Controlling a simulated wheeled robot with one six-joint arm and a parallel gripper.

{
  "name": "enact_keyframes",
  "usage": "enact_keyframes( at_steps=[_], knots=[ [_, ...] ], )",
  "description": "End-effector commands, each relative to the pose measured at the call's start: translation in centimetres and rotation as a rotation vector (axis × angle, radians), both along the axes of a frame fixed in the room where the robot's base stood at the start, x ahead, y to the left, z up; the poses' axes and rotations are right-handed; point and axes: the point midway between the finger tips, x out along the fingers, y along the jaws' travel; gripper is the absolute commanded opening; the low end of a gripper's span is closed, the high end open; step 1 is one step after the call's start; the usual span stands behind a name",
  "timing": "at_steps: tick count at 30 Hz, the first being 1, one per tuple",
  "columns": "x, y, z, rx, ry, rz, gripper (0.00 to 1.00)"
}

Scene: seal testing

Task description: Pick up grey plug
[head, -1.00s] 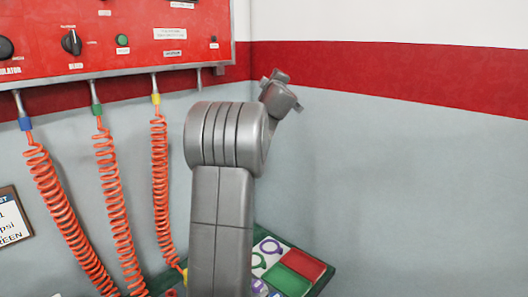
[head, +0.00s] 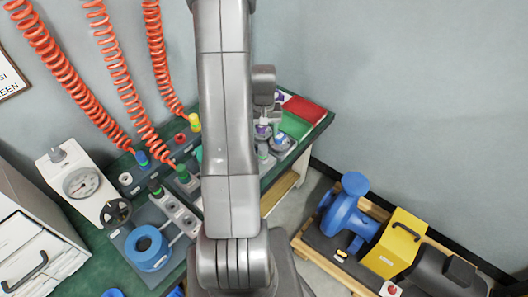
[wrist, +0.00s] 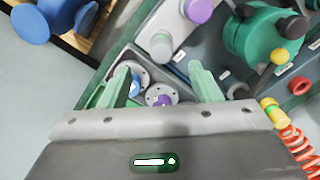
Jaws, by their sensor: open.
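My gripper (wrist: 162,84) is open, with its two pale green fingers apart and nothing held between them. In the wrist view a grey round flange (wrist: 134,76) and a second one with a purple centre (wrist: 162,99) lie between and beyond the fingers. A grey round piece (wrist: 160,46) sits on a pale block past the fingertips. A dark grey knob (wrist: 294,27) shows beside a green fitting (wrist: 263,35). I cannot tell which of these grey pieces is the grey plug. In the head view my arm hides part of the bench.
A blue and yellow pump assembly (head: 345,215) stands on a pallet at the right. Bare floor (head: 312,190) shows between bench and pallet.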

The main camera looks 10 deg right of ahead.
Motion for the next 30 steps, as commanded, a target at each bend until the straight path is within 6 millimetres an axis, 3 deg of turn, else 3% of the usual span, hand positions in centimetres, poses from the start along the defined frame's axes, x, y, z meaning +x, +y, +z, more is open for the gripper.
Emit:
enact_keyframes(
  at_steps=[3, 9, 17, 30],
  knots=[
    [0.0, 0.0, -2.4, 0.0, 0.003, 0.0, 0.57],
    [0.1, -0.1, -5.2, -0.001, 0.0, 0.0, 0.57],
    [0.2, -0.1, -6.5, -0.001, -0.002, 0.001, 0.57],
    [0.8, 0.1, -11.0, -0.002, -0.003, 0.001, 0.57]
  ],
)
